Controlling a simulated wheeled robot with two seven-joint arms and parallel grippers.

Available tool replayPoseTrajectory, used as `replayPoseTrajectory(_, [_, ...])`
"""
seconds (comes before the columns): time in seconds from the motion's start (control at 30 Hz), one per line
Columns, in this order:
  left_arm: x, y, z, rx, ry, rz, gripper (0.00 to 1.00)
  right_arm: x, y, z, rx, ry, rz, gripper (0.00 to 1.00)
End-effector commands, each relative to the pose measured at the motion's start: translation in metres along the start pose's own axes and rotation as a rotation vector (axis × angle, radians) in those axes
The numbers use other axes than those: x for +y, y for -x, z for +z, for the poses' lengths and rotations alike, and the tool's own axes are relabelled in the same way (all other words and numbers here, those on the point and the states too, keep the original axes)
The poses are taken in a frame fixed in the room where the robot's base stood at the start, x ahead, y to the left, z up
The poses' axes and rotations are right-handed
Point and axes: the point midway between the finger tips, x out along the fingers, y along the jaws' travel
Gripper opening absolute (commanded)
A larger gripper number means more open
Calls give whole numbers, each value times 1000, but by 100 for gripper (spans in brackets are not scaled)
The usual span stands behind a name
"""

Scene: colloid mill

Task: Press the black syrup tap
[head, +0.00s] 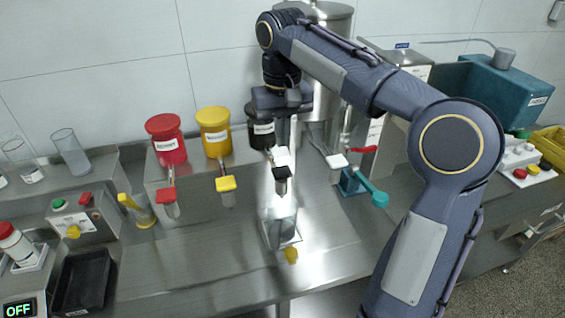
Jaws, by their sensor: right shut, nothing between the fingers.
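The black syrup container (260,135) with a white label stands on the raised steel shelf, right of the yellow one. Its black tap (282,173) sticks out at the front, below a small white piece. My right gripper (287,143) points down from above, just right of the black container and close over the tap. It is shut and empty. I cannot tell whether its tips touch the tap. A clear cup (282,226) stands on the counter below this tap. My left gripper is not in view.
The red (168,145) and yellow (214,138) syrup containers with like-coloured taps stand to the left. A steel tank (322,20) stands behind my right arm. Right of the black tap are a red lever (362,150) and a teal handle (372,192). A black tray (82,283) lies front left.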

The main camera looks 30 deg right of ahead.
Motion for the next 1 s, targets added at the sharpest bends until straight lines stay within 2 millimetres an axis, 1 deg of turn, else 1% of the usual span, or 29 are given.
replayPoseTrajectory(0.03, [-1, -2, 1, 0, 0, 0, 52, 1, -13, 1, -4, 0, 1, 0])
replayPoseTrajectory(0.1, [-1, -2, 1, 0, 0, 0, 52, 1, -27, 1, -4, -1, 1, 0])
replayPoseTrajectory(0.2, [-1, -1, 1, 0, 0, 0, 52, 1, -44, 1, -3, -2, 0, 0])
replayPoseTrajectory(0.33, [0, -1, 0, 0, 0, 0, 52, 0, -60, 1, -2, -1, 0, 0])
replayPoseTrajectory(0.5, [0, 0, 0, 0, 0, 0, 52, 0, -70, 0, 0, -1, -1, 0])
replayPoseTrajectory(0.87, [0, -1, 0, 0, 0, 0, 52, 0, -73, 0, 0, 0, -1, 0])
replayPoseTrajectory(1.0, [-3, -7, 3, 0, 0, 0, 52, -1, -88, 1, -1, 1, 0, 0])
